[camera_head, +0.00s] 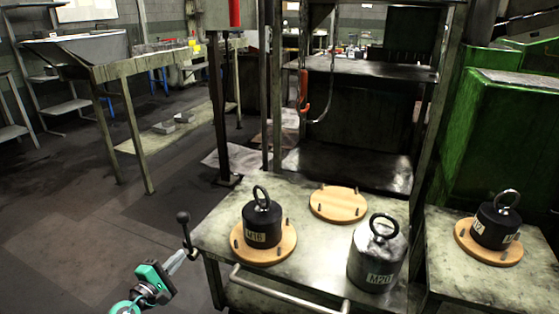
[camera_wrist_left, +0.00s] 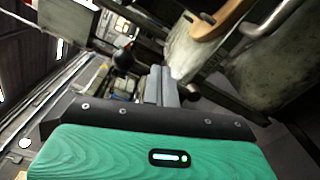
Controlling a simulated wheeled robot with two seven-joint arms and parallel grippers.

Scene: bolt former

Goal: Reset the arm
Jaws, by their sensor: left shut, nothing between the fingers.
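My left gripper (camera_head: 184,257) is at the lower left of the head view, beside the left edge of the metal table (camera_head: 312,240). Its grey fingers are together and hold nothing; they also show shut in the left wrist view (camera_wrist_left: 162,80), beyond my teal wrist housing. A black weight marked M16 (camera_head: 262,224) stands on a round wooden board at the table's left. A grey weight marked M20 (camera_head: 377,258) stands on bare metal at the front right. My right gripper is in neither view.
An empty wooden board (camera_head: 338,204) lies at the table's back. A black ball-topped lever (camera_head: 183,217) rises at its left corner, close to my left fingers. Another weight (camera_head: 497,224) stands on the right-hand table. A rail (camera_head: 285,292) runs along the front. Open floor lies left.

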